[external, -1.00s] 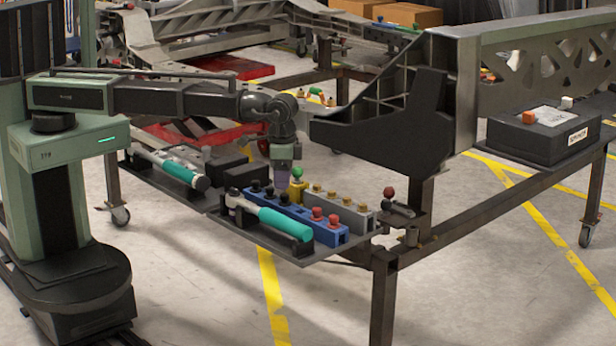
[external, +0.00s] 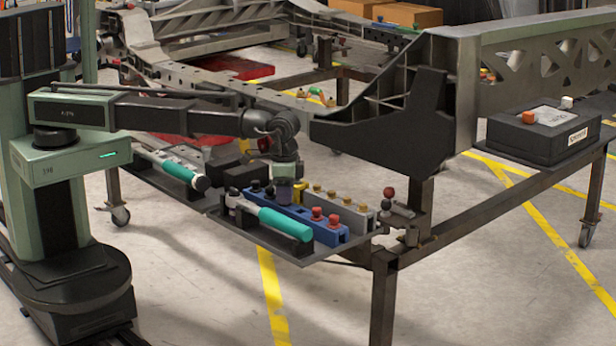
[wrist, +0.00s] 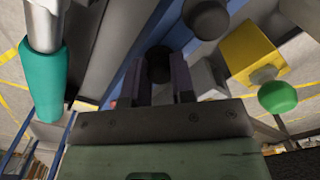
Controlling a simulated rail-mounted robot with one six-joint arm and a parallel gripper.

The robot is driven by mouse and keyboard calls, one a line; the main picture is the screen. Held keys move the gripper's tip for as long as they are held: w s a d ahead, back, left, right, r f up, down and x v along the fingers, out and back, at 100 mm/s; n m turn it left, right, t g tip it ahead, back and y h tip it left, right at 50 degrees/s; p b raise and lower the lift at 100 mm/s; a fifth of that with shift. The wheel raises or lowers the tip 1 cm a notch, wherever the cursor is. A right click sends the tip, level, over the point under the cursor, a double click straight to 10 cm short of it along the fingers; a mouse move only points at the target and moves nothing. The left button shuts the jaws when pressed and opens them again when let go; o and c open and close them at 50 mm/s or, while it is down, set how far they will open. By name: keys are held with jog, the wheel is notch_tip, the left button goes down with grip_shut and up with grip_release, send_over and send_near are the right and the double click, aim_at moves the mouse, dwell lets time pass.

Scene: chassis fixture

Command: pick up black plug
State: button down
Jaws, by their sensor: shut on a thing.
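A black plug (wrist: 159,62) sits between the two finger ends of my gripper (wrist: 161,82) in the wrist view. The fingers are shut on it, over the blue block (wrist: 128,72). In the external view my gripper (external: 284,196) is down at the blue block (external: 328,228) and hides the held plug. Other black plugs (external: 255,186) stand in the block to the left of my gripper, and one shows in the wrist view (wrist: 207,18). I cannot tell whether the held plug is still seated.
Two red plugs (external: 316,213) stand at the block's right end. A grey block (external: 357,220) with yellow plugs is behind. A yellow block (wrist: 250,53) with a green plug (wrist: 277,96) is close to my gripper. A teal-handled tool (external: 285,223) lies in front.

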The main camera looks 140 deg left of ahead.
jog(key=shift+r, duration=0.15)
notch_tip(320, 180, up, 20)
jog(key=p, duration=2)
notch_tip(320, 180, up, 5)
jog(key=p, duration=0.5)
jog(key=shift+f, duration=0.2)
